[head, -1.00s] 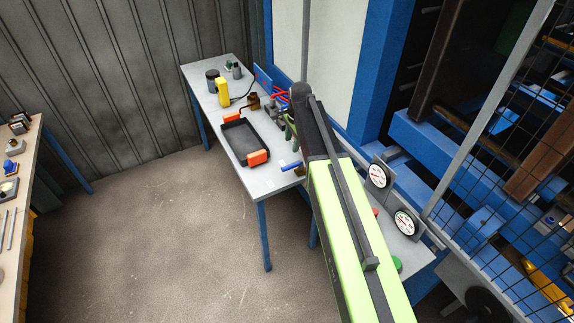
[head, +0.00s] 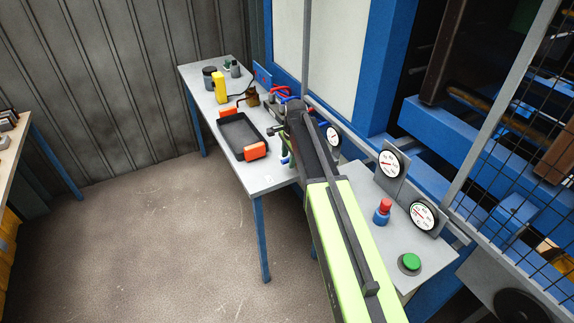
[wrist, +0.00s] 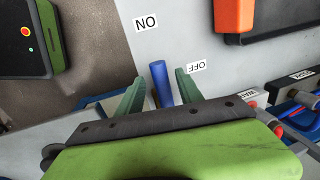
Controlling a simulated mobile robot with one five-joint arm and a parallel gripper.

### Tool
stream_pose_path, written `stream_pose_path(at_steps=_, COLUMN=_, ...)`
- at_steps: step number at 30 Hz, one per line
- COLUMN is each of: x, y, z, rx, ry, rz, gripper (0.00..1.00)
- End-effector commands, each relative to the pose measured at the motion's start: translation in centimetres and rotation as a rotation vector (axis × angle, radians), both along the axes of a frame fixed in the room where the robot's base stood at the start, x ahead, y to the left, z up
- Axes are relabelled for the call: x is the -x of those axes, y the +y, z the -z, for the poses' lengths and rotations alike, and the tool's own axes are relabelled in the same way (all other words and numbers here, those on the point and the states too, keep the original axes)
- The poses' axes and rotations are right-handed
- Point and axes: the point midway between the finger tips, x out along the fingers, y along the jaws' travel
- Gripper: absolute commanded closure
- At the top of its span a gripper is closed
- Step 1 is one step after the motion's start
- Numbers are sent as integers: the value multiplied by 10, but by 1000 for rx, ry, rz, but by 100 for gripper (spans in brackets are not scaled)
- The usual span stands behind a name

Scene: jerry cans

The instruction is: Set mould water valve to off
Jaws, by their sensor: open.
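In the wrist view, the blue valve lever (wrist: 161,84) stands between the two green fingers of my gripper (wrist: 160,88). The jaws are open, with a small gap on each side of the lever. An OFF label (wrist: 199,66) lies on the bench just right of the right finger. An ON label (wrist: 146,22) lies farther up and to the left. The valve body under the lever is hidden by my gripper. In the head view, my arm covers most of the valve area, and only a bit of blue shows beside it.
A black tray with orange handles (head: 243,133) lies on the grey bench (head: 262,186) close to the valve. Hoses and fittings (wrist: 293,108) are at the right in the wrist view. Gauges (head: 390,163), a red-topped knob (head: 384,208) and a green button (head: 410,262) stand right of my arm.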

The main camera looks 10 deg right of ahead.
Motion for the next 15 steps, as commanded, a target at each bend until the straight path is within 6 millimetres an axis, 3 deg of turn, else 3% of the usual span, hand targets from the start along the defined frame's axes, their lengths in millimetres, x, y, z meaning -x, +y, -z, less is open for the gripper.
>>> stream_pose_path(at_steps=6, x=0, y=0, z=-1, rx=0, ry=0, rz=0, gripper=59)
stream_pose_path(at_steps=15, x=0, y=-1, z=-1, rx=0, ry=1, rz=1, gripper=99)
